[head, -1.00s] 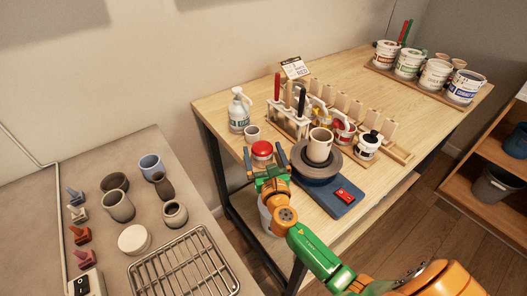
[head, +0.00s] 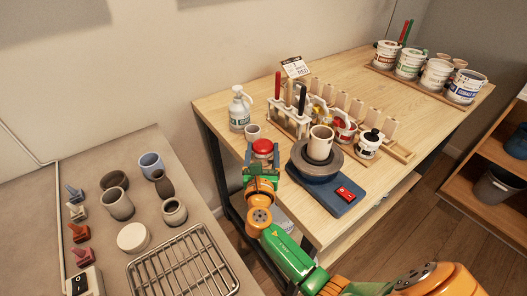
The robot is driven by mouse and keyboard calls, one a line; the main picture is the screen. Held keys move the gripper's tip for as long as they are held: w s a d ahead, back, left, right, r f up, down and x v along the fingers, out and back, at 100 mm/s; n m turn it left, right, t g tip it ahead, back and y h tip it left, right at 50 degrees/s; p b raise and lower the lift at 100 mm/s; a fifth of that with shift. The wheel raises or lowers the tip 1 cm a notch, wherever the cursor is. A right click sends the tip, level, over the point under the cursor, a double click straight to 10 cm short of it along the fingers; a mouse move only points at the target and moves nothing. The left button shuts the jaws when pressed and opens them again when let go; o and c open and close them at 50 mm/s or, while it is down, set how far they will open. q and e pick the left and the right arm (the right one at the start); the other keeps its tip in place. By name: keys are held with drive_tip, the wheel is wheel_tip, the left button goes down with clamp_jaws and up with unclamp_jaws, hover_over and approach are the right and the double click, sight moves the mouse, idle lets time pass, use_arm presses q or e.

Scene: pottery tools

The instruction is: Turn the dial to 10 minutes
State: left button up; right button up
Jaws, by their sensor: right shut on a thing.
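A round white piece with a red domed top (head: 263,146) stands near the front left edge of the wooden table; it looks like the dial, but no minute marks can be read at this size. My right gripper (head: 262,156) reaches it from the front, with one dark finger on each side. The gripper is shut on it, and its green body hides the lower part. My left gripper is not in view.
A pottery wheel (head: 315,165) with a beige cup (head: 320,142) and a red switch (head: 345,193) stands just right of the gripper. A small cup (head: 253,132) and a spray bottle (head: 240,110) are behind. A grey counter (head: 45,215) with pots lies left.

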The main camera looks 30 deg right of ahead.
sight(262, 155)
drive_tip(key=o, duration=1.3)
drive_tip(key=shift+w, duration=0.1)
drive_tip(key=v, duration=0.7)
drive_tip(key=shift+a, duration=0.15)
drive_tip(key=shift+f, duration=0.1)
